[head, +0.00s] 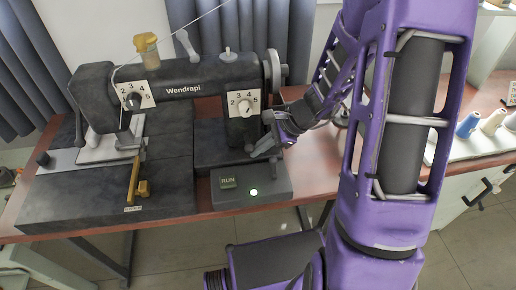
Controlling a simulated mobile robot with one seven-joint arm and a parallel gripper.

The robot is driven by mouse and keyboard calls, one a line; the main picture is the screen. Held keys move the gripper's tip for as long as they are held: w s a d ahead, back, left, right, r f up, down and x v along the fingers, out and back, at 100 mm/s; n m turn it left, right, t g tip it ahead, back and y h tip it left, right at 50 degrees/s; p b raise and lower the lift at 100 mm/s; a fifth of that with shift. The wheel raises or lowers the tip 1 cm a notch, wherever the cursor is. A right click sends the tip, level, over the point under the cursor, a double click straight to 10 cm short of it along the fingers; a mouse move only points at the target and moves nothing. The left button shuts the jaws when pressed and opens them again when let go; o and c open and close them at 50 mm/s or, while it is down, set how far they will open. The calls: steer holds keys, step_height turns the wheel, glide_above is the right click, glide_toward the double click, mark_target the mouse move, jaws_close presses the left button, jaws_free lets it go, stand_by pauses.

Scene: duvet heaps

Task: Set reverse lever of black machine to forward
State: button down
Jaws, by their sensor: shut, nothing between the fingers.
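The black machine (150,90) is a sewing machine marked "Wendrapi" on a red-brown table. A yellow lever (134,182) stands on its base at the front left, with a small label below that is too small to read. I cannot tell for sure which part is the reverse lever. My gripper (258,150) is shut and empty, at the right end of the machine, close to the pillar and just above the control box. It is well to the right of the yellow lever. My gripper hides part of the machine's right side; I cannot tell whether it touches it.
A right dial (243,106) and a left dial (133,101) carry numbers. The control box (270,188) has a RUN plate and a lit green light. A handwheel (273,72) is at the upper right. Thread spools (468,124) stand on the right. My arm covers the right middle.

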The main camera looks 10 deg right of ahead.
steer(key=shift+w+r+p, duration=0.15)
steer(key=shift+r+p, duration=0.3)
steer(key=shift+r, duration=0.55)
steer(key=v, duration=1.6)
steer(key=shift+s+d, duration=0.4)
steer(key=shift+d, duration=0.15)
